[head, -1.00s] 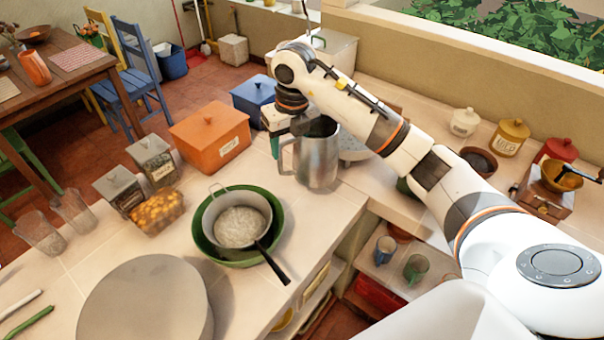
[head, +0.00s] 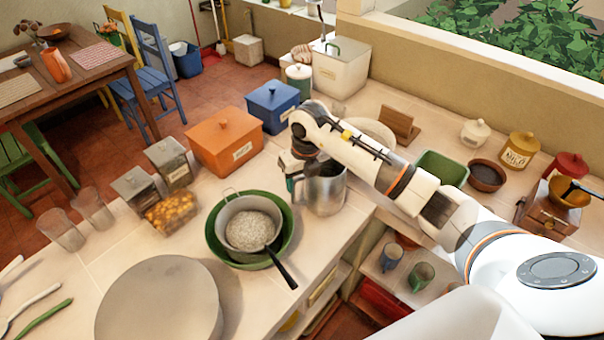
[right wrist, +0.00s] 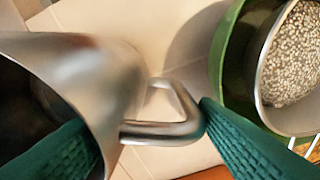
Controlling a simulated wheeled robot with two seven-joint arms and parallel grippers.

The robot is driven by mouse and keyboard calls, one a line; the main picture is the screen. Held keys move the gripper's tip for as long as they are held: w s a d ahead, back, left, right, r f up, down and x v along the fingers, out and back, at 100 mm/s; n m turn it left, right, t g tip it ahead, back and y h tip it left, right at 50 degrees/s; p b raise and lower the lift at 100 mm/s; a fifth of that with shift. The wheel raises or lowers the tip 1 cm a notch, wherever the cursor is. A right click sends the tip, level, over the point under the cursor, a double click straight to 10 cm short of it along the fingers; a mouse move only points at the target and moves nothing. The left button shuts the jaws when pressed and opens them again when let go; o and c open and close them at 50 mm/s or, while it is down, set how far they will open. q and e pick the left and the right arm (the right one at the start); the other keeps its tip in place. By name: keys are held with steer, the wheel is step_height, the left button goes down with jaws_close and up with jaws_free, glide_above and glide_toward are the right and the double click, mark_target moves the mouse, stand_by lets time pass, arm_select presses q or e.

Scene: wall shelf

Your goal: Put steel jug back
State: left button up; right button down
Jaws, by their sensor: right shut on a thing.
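The steel jug (head: 325,190) is upright over the counter, right of the green bowl (head: 281,252). I cannot tell if its base touches the counter. My right gripper (head: 300,178) is shut on the jug at its handle side, on the left in the head view. In the right wrist view, the jug (right wrist: 100,75) fills the left, with its handle between my green fingers (right wrist: 150,140). One finger is at the jug's mouth, the other outside the handle. My left gripper is not in view.
A pot of grain (head: 252,230) sits in the green bowl, with its dark handle toward the counter's front edge. An orange box (head: 222,145) and a blue box (head: 272,107) stand behind. Mugs (head: 421,275) stand on a lower shelf.

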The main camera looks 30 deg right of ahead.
steer(key=c, duration=0.5)
jaws_free()
steer(key=shift+s, duration=0.1)
steer(key=shift+r, duration=0.1)
steer(key=shift+r, duration=0.15)
steer(key=r+b, duration=0.1)
steer(key=r, duration=0.3)
steer(key=r+b, duration=0.1)
steer(key=r, duration=0.2)
steer(key=s+r+b, duration=0.1)
steer(key=r+b, duration=0.1)
steer(key=r, duration=0.2)
steer(key=shift+s+d+r, duration=0.1)
steer(key=shift+d+r, duration=0.05)
steer(key=shift+r, duration=0.15)
